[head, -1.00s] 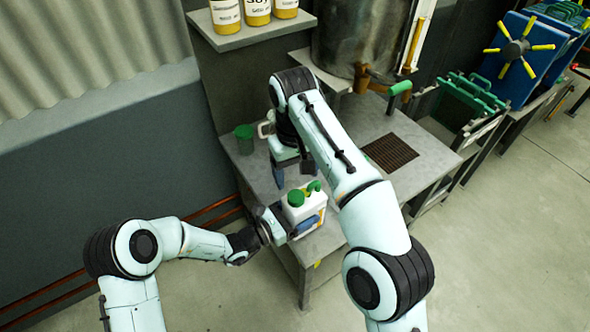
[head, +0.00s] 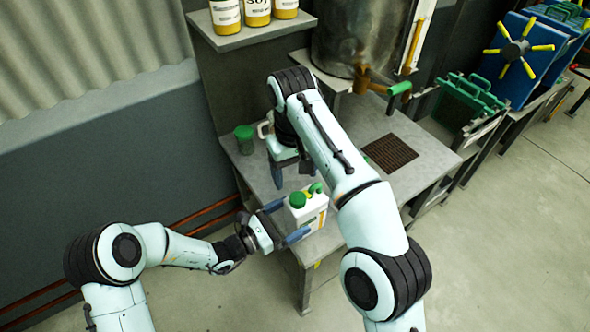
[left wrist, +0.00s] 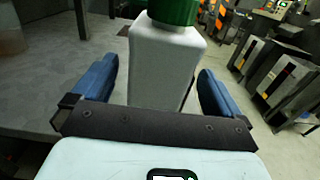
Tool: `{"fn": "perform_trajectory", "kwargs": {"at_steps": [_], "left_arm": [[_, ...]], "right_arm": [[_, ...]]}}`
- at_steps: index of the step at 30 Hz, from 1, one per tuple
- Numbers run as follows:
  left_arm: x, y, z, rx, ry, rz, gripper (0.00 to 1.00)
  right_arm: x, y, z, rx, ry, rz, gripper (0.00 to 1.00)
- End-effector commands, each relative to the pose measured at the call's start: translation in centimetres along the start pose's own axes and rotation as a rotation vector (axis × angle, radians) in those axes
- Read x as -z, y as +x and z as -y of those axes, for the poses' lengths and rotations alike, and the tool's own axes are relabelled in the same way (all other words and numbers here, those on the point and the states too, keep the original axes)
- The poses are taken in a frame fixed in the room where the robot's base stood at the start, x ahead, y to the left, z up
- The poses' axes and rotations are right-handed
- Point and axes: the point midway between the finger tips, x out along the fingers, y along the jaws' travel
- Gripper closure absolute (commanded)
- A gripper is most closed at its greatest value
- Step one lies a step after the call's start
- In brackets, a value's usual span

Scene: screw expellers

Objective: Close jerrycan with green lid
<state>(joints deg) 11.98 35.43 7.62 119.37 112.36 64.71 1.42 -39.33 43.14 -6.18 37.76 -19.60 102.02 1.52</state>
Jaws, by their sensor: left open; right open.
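A white jerrycan (head: 312,212) stands upright near the front corner of the grey table, with a green lid (head: 298,200) on its top and a green part beside it that looks like its handle. In the left wrist view the jerrycan (left wrist: 165,65) stands beyond my fingers, its green lid (left wrist: 174,11) cut by the top edge.
A green-topped container (head: 244,139) and a partly hidden pale jug stand at the table's back left. A dark grate (head: 390,153) lies in the table at right. A metal tank (head: 350,40) with a tap stands behind. A shelf (head: 250,38) holds yellow-and-white containers.

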Motion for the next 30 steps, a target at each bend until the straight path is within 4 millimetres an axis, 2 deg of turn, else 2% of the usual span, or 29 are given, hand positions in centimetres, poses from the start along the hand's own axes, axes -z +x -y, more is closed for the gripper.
{"fn": "perform_trajectory", "kwargs": {"at_steps": [1, 6, 12, 18, 30], "left_arm": [[0.0, -1.4, -0.1, -0.004, 0.000, -0.002, 0.00], [0.0, -5.2, -0.1, -0.005, 0.000, -0.001, 0.00], [-0.1, -8.2, -0.1, -0.002, 0.001, 0.001, 0.00], [-0.1, -9.2, 0.0, 0.001, 0.000, 0.004, 0.00], [-0.1, -9.2, 0.0, 0.001, 0.001, 0.003, 0.00]], "right_arm": [[0.0, 0.0, 0.0, 0.000, 0.000, 0.000, 0.27], [0.0, 0.0, 0.0, 0.000, 0.000, 0.000, 0.27], [0.0, 0.0, 0.0, 0.000, 0.000, 0.000, 0.27], [0.0, 0.0, 0.0, 0.000, 0.000, 0.000, 0.27], [0.0, 0.0, 0.0, 0.000, 0.000, 0.000, 0.27]]}}
